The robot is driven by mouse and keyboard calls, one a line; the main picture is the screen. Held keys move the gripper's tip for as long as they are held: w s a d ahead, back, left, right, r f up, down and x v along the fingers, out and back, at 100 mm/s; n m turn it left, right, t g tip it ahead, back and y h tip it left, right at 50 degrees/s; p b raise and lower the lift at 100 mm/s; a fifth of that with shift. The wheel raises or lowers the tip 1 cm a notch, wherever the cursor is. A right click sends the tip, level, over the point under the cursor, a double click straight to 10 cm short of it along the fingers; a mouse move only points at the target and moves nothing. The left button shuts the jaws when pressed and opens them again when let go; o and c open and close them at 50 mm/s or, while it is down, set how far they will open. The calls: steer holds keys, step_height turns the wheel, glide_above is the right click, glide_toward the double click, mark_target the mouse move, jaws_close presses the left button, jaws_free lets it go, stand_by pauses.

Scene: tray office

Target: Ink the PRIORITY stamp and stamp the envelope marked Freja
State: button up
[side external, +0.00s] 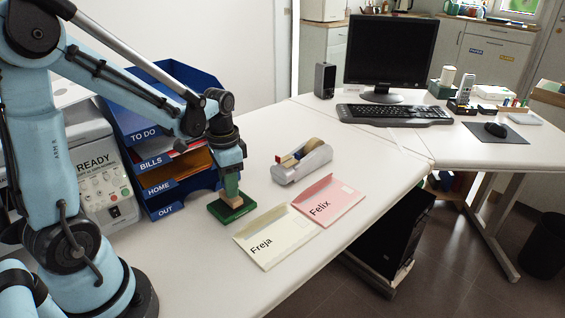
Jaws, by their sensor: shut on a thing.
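My gripper (231,188) points down and is shut on a wooden stamp (233,199), mostly hidden between the fingers. The stamp's lower end is over the green ink pad (246,209) and looks in contact with it, though I cannot be sure. No word on the stamp can be read. The cream envelope marked Freja (278,241) lies flat just to the right of and in front of the pad. The pink envelope marked Felix (335,199) lies beside it, farther right.
A tape dispenser (308,164) stands behind the envelopes. A blue letter tray stack (172,210) and a grey machine reading READY (98,165) stand left. A keyboard (393,115) and monitor (387,50) are at the back. The desk's front edge runs close to the envelopes.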

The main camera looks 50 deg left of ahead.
steer(key=shift+f, duration=0.4)
stand_by(1.1)
steer(key=shift+r, duration=3.55)
steer(key=shift+d, duration=0.1)
steer(key=d+f+m, duration=0.1)
steer(key=d+m, duration=0.8)
steer(key=d, duration=0.8)
steer(key=shift+s+d+f, duration=0.1)
steer(key=shift+s+f, duration=0.05)
steer(key=shift+f, duration=1.3)
steer(key=shift+s+d+f, duration=0.1)
steer(key=shift+s+f, duration=0.05)
steer(key=shift+f, duration=1.3)
steer(key=shift+f, duration=0.6)
steer(key=shift+r, duration=0.15)
